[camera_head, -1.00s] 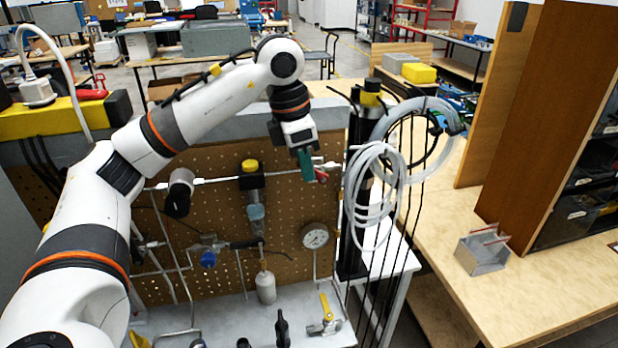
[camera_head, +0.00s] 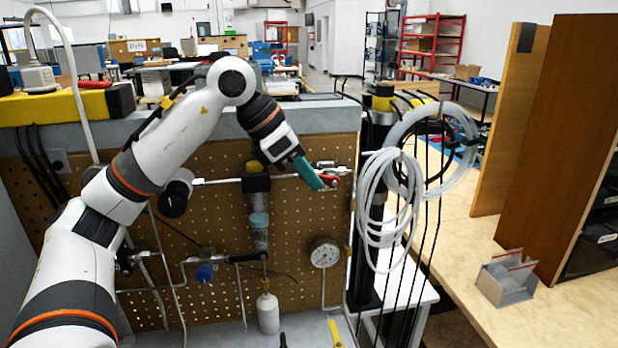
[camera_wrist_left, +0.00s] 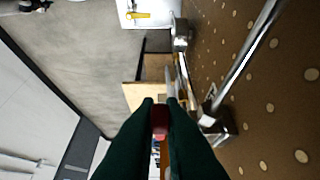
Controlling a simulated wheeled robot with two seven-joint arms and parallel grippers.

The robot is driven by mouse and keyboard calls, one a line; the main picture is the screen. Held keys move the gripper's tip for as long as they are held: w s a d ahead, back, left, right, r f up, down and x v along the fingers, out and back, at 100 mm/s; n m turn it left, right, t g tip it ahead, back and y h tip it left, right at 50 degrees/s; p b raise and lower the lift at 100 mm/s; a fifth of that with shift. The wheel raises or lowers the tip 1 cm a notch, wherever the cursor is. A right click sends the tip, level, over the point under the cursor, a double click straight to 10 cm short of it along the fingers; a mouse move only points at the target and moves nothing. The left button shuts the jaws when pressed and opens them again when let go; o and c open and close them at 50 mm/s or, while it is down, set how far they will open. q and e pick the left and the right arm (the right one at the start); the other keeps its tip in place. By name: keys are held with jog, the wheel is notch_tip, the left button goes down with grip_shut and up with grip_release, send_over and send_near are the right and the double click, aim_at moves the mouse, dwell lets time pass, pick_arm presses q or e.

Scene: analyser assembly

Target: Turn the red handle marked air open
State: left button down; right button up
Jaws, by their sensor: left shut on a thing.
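The red handle (camera_head: 331,181) sits on the metal pipe at the upper right of the brown pegboard. My left gripper (camera_head: 322,184), with green fingers, reaches it from the upper left and is shut on it. In the left wrist view the red handle (camera_wrist_left: 159,119) shows between the two dark green fingertips (camera_wrist_left: 160,108), with the pipe and its fitting to the right. Most of the handle is hidden by the fingers, and I cannot read any marking on it. My right gripper is not in view.
The pegboard (camera_head: 290,245) carries pipes, a round gauge (camera_head: 324,252) and a filter unit (camera_head: 258,220). Coiled white hoses (camera_head: 385,205) and hanging black cables are close right of the handle. A small metal bin (camera_head: 507,280) stands on the wooden table.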

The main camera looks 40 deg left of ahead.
pick_arm(q)
jog(key=c, duration=1.5)
grip_release()
jog(key=shift+c, duration=0.2)
jog(key=v, duration=1.2)
jog(key=shift+p, duration=0.35)
